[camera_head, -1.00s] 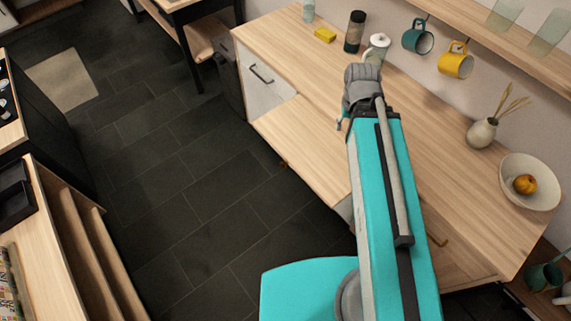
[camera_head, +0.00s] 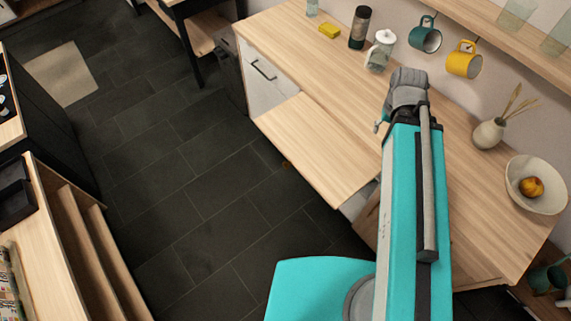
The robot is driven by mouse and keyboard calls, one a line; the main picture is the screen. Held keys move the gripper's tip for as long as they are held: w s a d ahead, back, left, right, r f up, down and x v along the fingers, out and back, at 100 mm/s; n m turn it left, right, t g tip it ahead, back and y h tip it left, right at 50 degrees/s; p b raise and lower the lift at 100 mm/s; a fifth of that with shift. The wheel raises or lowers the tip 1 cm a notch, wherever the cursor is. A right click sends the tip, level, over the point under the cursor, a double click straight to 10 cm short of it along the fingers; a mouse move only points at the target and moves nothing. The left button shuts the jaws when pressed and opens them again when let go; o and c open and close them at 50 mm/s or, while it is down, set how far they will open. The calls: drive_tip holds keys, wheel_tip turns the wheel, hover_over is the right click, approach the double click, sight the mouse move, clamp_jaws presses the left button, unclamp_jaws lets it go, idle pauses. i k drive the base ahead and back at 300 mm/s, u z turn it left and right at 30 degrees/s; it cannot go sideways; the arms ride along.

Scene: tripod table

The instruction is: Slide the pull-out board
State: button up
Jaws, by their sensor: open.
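The pull-out board (camera_head: 318,150) is a light wood panel. It sticks out from the front of the wooden counter (camera_head: 455,195), over the dark floor, right of the white drawer front. Its top is bare. My gripper (camera_head: 381,122) is at the far end of my teal arm, near the counter's front edge and right of the board. Only a small part of it shows beside the grey wrist, and the rest is hidden. It is open, and I see nothing held.
A white drawer with a dark handle (camera_head: 264,69) is left of the board. A yellow sponge (camera_head: 329,30), dark bottle (camera_head: 359,27), glass jar (camera_head: 380,50), vase (camera_head: 488,133) and fruit bowl (camera_head: 537,196) stand on the counter. The floor before the board is clear.

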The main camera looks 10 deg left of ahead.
sight(331, 159)
drive_tip(key=k, duration=2)
drive_tip(key=u, duration=0.55)
drive_tip(key=i, duration=1)
drive_tip(key=z, duration=0.05)
